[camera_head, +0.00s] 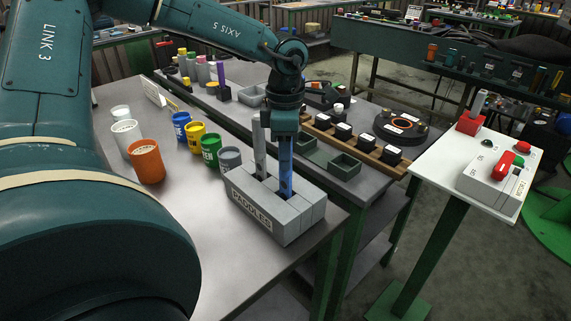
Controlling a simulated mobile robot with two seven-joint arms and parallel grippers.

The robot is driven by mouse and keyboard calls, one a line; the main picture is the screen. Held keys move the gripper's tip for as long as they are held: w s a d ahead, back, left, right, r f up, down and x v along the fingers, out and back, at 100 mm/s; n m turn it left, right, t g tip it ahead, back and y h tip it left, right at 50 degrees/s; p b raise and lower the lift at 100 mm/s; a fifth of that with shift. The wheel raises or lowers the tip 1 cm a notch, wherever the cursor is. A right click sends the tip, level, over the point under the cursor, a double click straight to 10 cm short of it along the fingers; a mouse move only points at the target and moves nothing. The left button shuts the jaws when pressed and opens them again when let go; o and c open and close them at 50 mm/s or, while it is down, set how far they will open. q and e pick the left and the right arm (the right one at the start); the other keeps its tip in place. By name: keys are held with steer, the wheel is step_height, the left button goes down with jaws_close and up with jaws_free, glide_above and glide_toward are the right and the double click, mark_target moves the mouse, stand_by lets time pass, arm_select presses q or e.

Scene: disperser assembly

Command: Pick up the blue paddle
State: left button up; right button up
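The blue paddle (285,165) stands upright in the right slot of the grey block labelled PADDLES (252,212), near the front edge of the table. A grey paddle (259,148) stands in the slot to its left. My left gripper (285,128) points down directly over the blue paddle, and the paddle's top end is hidden behind or between its fingers. The frame does not show clearly whether the fingers are open or shut on it. The paddle's lower end is hidden in the block. My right gripper is not in view.
Grey, green, yellow, blue, orange and white cups (146,161) stand left of the block. Green trays (344,166) and a wooden rack with black blocks (362,143) lie behind. A white stand with a red-buttoned box (490,183) is at right. The table front is bare.

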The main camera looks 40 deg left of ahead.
arm_select(q)
steer(key=c, duration=0.6)
steer(key=shift+o, duration=0.2)
steer(key=shift+r, duration=0.15)
